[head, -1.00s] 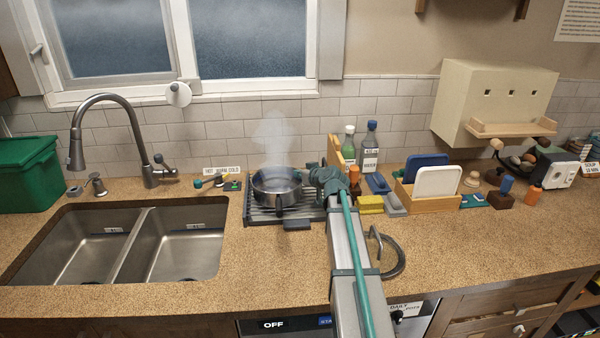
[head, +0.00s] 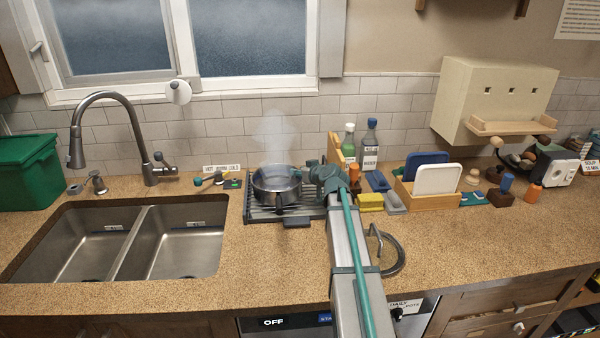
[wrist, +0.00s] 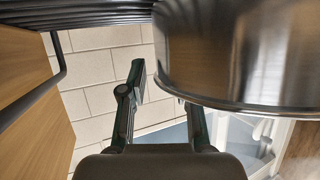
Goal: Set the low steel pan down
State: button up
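The low steel pan (head: 277,186) sits upright over the dark grate (head: 252,214) right of the sink, with steam above it and a dark handle at its front. Whether its base touches the grate is hard to tell. My gripper (wrist: 168,98) is at the pan's right side in the head view, where my arm hides its fingers. In the wrist view the pan's shiny wall (wrist: 240,50) fills the upper right. The fingers stand apart with tile visible between them. The pan hides the right fingertip. I see nothing gripped between the fingers.
A wooden board (head: 335,150) and two bottles (head: 369,146) stand behind my gripper. A yellow sponge (head: 370,203) and a wooden rack (head: 428,202) lie to the right. The sink (head: 190,245) is at left. The counter front is mostly clear.

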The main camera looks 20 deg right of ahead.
jog(key=b+v, duration=0.3)
jog(key=v, duration=0.9)
jog(key=shift+r, duration=0.1)
